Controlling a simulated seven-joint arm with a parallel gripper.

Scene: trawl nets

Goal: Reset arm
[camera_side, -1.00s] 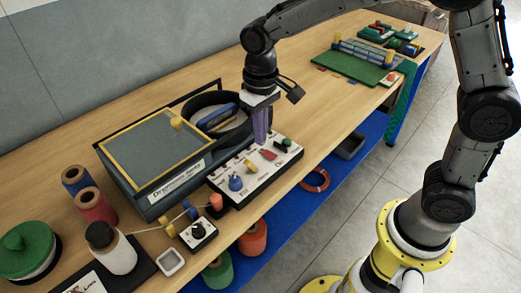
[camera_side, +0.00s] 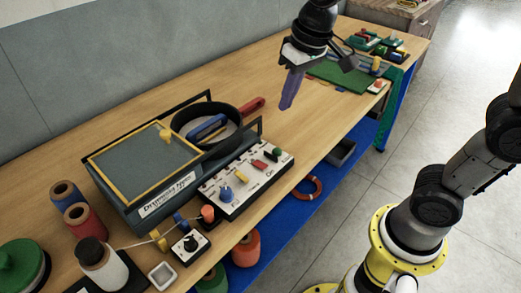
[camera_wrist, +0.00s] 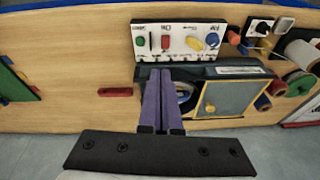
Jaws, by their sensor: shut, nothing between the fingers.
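My gripper (camera_side: 289,92) has purple fingers, pressed together with nothing between them. In the side view it hangs in the air above the bench, to the right of the grey drum machine (camera_side: 135,205) and apart from everything. In the wrist view the shut fingers (camera_wrist: 161,85) point toward the bench and overlap part of the machine. The white control panel (camera_side: 235,188) with coloured knobs and buttons lies along the machine's front. The yellow-framed lid (camera_side: 97,161) lies flat over the machine's left part, beside the round black drum (camera_side: 184,115).
The wooden bench (camera_side: 310,133) is bare below and right of my gripper. Thread spools (camera_side: 84,222) and a green round lid (camera_side: 15,258) stand at left. A green mat (camera_side: 335,74) lies at the far right.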

